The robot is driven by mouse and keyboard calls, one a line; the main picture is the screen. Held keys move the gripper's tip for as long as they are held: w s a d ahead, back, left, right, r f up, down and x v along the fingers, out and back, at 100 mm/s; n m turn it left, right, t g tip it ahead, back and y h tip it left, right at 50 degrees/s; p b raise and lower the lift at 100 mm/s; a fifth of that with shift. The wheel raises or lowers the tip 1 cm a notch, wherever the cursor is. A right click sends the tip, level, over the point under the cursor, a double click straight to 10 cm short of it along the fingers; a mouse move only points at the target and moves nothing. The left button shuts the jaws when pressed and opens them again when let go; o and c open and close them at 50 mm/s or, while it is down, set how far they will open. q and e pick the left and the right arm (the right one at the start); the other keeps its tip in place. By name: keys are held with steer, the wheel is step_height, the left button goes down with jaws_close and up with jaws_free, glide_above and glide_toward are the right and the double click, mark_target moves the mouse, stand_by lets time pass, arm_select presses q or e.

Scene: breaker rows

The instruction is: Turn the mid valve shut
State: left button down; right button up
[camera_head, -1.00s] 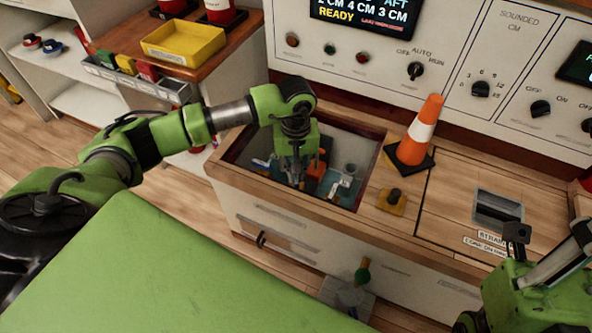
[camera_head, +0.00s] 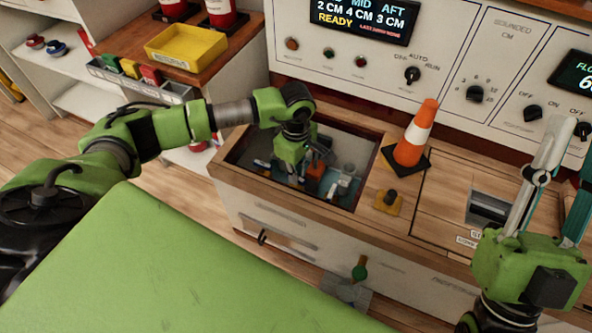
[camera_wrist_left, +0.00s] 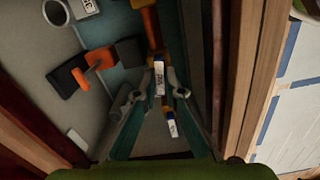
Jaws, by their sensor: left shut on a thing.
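My left gripper (camera_head: 300,178) reaches down into the open recess (camera_head: 228,158) in the wooden counter. In the left wrist view, its two fingers (camera_wrist_left: 162,92) are shut on a narrow handle with a white and blue label (camera_wrist_left: 159,78). I take this as the mid valve handle, but its lettering is too small to read. A second small label (camera_wrist_left: 171,127) lies between the fingers, nearer the palm. An orange handle on a dark block (camera_wrist_left: 98,60) is beside the gripper. The valve body is mostly hidden. My right gripper (camera_head: 560,165) is raised, fingers apart and empty.
The recess's wooden walls (camera_wrist_left: 245,75) stand close to the left gripper. An orange cone (camera_head: 416,135) and a yellow-based knob (camera_head: 388,201) are right of the recess. The control panel (camera_head: 450,50) rises behind. A yellow tray (camera_head: 186,46) sits back left.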

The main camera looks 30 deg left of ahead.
arm_select(q)
steer(key=shift+n, duration=1)
arm_select(e)
steer(key=shift+w+a+f+g+h, duration=0.15)
steer(key=shift+w+f+g+h, duration=0.1)
steer(key=shift+w+f+g, duration=0.35)
steer(key=shift+w+a+f+g+h, duration=0.1)
steer(key=shift+w+f+g+h, duration=0.2)
steer(key=shift+w+f, duration=0.45)
steer(key=shift+w+r, duration=0.15)
arm_select(q)
steer(key=c, duration=2.1)
jaws_free()
steer(key=shift+c, duration=0.2)
steer(key=shift+r, duration=0.1)
arm_select(e)
steer(key=shift+y, duration=0.35)
arm_select(q)
step_height(320, 180, up, 12)
